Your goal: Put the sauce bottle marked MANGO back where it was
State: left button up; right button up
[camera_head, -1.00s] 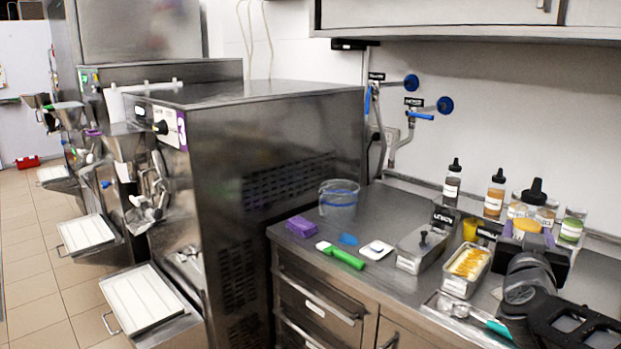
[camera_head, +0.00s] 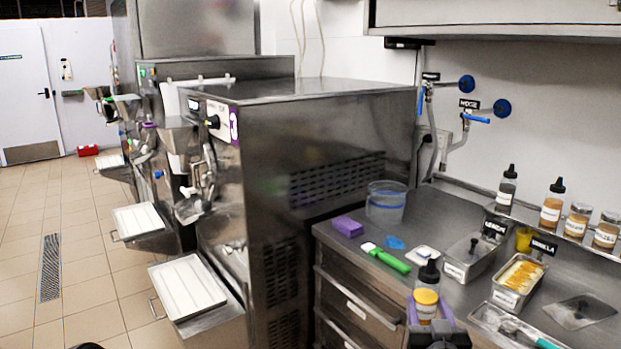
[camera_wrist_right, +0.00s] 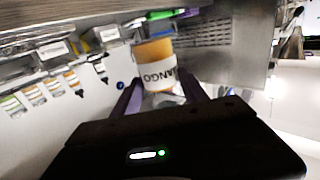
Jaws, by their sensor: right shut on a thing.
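The sauce bottle marked MANGO (camera_head: 425,301) has an orange-yellow body, a white label and a dark cap. My right gripper (camera_head: 429,318) is shut on it and holds it upright near the counter's front edge, in front of the drawers in the picture. In the right wrist view the bottle (camera_wrist_right: 155,68) sits between the purple fingers of the right gripper (camera_wrist_right: 163,88), and its label reads MANGO.
A steel freezer (camera_head: 320,140) stands left of the counter. Tiled floor is free at left.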

jog(key=a+f+n+y, duration=0.1)
jog(key=a+f+y, duration=0.1)
jog(key=a+f, duration=0.4)
notch_tip(320, 180, down, 3)
jog(key=shift+s+f, duration=0.2)
jog(key=shift+s, duration=0.2)
